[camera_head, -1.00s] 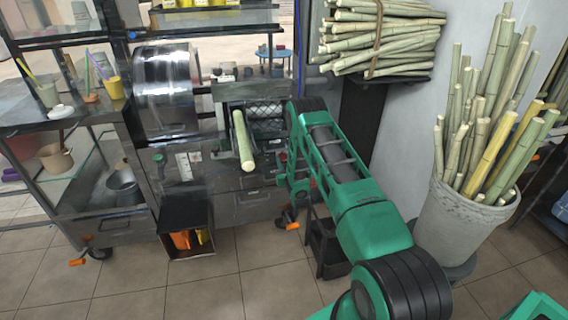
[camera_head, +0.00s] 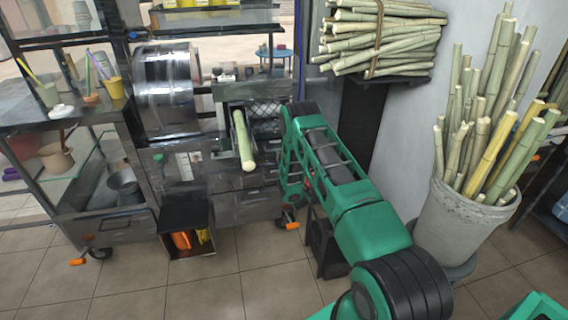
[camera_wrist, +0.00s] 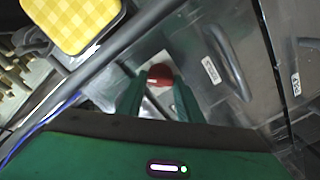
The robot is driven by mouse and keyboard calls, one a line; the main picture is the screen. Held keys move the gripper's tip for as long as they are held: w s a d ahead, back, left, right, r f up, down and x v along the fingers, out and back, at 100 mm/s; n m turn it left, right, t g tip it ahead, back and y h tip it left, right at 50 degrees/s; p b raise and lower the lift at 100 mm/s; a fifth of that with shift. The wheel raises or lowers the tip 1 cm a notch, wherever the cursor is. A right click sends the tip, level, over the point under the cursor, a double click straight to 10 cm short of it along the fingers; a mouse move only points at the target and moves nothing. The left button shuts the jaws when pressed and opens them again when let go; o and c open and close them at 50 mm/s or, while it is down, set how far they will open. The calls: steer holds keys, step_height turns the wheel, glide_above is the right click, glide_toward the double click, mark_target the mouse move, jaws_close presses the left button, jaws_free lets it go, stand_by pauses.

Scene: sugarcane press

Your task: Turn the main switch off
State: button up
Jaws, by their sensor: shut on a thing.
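The main switch appears as a round red knob (camera_wrist: 160,73) on a light plate on the metal front of the press, in the wrist view. My gripper (camera_wrist: 159,85) has its two green fingers on either side of the knob and is shut on it. The fingers cover part of the knob's sides, and I cannot tell which way the switch is turned. In the head view my arm hides both the knob and the gripper. The sugarcane press (camera_head: 165,92), with its shiny drum, stands at the centre left.
A cane stalk (camera_head: 243,140) sticks out of the press front. A grey bucket of canes (camera_head: 465,225) and a shelf with a tied cane bundle (camera_head: 380,40) stand right. A yellow checked thing (camera_wrist: 72,20) and a drawer handle (camera_wrist: 228,55) are near the wrist.

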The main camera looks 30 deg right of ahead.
steer(key=n, duration=0.4)
steer(key=shift+a+f+n, duration=0.15)
steer(key=shift+a+n, duration=0.15)
steer(key=shift+w+n, duration=0.1)
steer(key=shift+n, duration=1.9)
steer(key=o, duration=0.9)
steer(key=shift+o, duration=0.9)
steer(key=shift+d, duration=0.1)
